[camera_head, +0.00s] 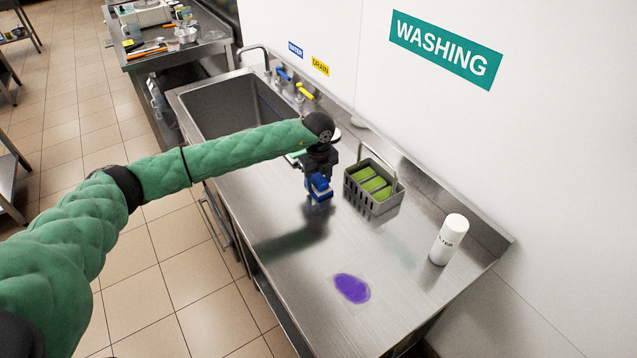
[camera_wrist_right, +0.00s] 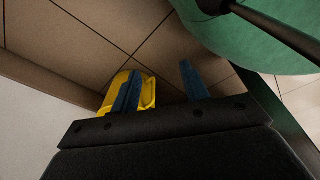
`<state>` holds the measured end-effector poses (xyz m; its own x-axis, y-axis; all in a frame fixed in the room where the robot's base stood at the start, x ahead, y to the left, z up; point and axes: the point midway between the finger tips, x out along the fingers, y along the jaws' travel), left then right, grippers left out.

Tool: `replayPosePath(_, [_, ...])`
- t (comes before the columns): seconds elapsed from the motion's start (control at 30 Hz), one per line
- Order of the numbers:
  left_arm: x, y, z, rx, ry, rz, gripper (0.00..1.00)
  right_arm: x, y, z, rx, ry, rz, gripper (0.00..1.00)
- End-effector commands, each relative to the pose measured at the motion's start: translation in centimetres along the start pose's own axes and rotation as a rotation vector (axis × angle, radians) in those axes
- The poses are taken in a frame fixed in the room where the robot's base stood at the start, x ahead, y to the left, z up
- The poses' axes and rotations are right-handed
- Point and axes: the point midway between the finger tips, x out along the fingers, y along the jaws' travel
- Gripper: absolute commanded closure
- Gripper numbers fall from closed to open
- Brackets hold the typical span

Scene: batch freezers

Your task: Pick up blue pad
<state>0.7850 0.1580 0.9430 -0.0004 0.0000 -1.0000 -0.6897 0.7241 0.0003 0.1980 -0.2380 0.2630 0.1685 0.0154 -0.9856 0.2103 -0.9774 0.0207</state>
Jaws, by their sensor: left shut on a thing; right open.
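My left gripper (camera_head: 319,196) hangs over the steel counter (camera_head: 290,285), to the left of a grey caddy. It is shut on a small bright blue piece, which looks like the blue pad (camera_head: 319,186). The gripper partly hides the pad. I cannot tell whether the pad touches the counter. In the right wrist view, my right gripper (camera_wrist_right: 160,85) is open, with two dark blue fingers apart and nothing between them. It points toward the tiled floor, away from the pad.
The grey caddy (camera_head: 359,197) holds green pads (camera_head: 374,184). A white bottle (camera_head: 449,240) stands right, near the wall. A purple spill (camera_head: 352,288) lies on the front counter. A sink (camera_head: 230,108) is behind my left arm. A yellow object (camera_wrist_right: 148,92) shows beyond my right gripper's left finger.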

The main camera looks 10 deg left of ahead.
Motion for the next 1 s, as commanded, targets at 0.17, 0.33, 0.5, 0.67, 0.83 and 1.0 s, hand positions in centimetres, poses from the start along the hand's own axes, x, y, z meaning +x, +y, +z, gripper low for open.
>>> replayPosePath(0.17, [-0.3,0.0,0.0,0.0,0.0,-0.001,0.72,0.3,0.0,0.1,0.0,-0.004,0.0,0.55])
replayPosePath(0.33, [-1.5,0.0,0.1,0.0,-0.002,-0.003,0.72,0.1,-0.2,-3.2,-0.001,0.026,-0.001,0.55])
replayPosePath(0.5, [-3.9,-0.2,-0.3,0.003,-0.001,-0.003,0.72,-0.9,-0.6,-6.2,0.004,0.033,-0.005,0.55])
replayPosePath(0.67, [-5.6,-1.4,-3.2,0.005,0.0,-0.004,0.72,-3.0,-1.5,-8.2,0.014,0.014,-0.016,0.55])
replayPosePath(0.83, [-7.4,-2.5,-5.9,0.004,-0.001,-0.003,0.72,-5.8,-2.3,-10.1,0.024,-0.004,-0.028,0.55])
replayPosePath(1.0, [-9.0,-3.4,-8.2,0.003,0.0,-0.003,0.72,-8.4,-2.9,-11.4,0.03,-0.02,-0.039,0.55])
